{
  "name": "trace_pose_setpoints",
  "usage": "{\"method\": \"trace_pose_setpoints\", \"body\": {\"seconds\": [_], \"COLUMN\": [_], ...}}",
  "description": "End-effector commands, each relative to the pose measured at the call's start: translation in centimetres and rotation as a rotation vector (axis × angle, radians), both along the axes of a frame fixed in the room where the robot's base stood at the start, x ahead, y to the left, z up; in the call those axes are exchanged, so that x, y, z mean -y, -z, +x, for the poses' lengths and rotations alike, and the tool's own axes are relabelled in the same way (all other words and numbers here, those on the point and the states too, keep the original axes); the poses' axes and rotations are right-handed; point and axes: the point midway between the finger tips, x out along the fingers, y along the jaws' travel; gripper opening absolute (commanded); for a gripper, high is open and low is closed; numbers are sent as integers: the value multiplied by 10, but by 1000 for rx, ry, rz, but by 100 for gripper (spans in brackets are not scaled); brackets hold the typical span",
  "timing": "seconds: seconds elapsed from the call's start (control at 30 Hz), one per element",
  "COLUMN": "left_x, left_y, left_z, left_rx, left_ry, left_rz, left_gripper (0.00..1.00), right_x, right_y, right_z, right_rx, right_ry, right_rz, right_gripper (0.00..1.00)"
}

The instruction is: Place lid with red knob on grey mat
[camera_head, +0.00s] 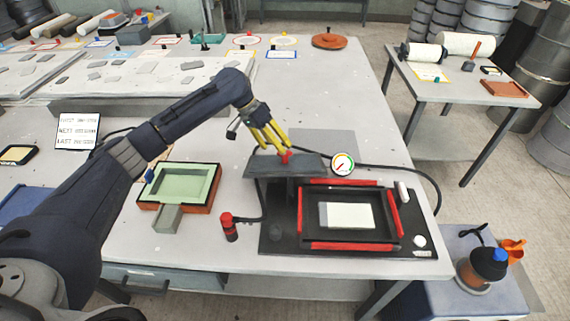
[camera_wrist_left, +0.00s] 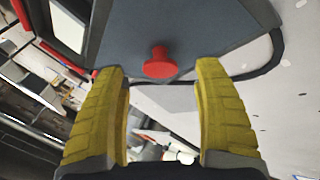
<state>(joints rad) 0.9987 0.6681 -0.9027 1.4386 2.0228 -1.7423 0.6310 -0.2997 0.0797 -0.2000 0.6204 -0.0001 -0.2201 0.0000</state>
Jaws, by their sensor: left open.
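The dark grey lid (camera_head: 262,167) lies flat on a dark support at the back left of a black work station. Its red knob (camera_head: 286,157) stands up from the top. In the left wrist view the lid (camera_wrist_left: 190,25) fills the top, and the red knob (camera_wrist_left: 160,64) shows between and just beyond the fingertips. My left gripper (camera_head: 277,147) is open, with its yellow fingers right above the knob. It also shows in the left wrist view (camera_wrist_left: 162,70), apparently empty. A grey mat (camera_head: 335,143) lies on the table behind the lid, partly hidden by it. My right gripper is not in view.
The black station (camera_head: 280,241) holds a red-edged frame (camera_head: 352,246) and a pale sheet. A round gauge (camera_head: 343,163) stands beside the lid, near the mat. A green-lined mould (camera_head: 180,182) and a red-topped tool (camera_head: 228,228) are to the left. A black cable runs behind the station.

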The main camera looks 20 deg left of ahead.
Motion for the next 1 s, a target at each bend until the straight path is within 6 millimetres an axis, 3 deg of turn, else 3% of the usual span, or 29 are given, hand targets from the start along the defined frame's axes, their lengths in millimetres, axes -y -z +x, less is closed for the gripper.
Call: {"method": "trace_pose_setpoints", "body": {"seconds": [0.4,0.77,1.0], "left_x": [23,25,25], "left_y": [39,42,42], "left_z": [3,3,3], "left_rx": [-3,0,-1], "left_ry": [-1,-1,0], "left_rz": [-1,0,0], "left_gripper": [69,70,42], "right_x": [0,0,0], "right_y": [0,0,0], "right_z": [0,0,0], "right_rx": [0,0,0], "right_ry": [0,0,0], "right_rz": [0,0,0], "right_gripper": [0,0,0]}}
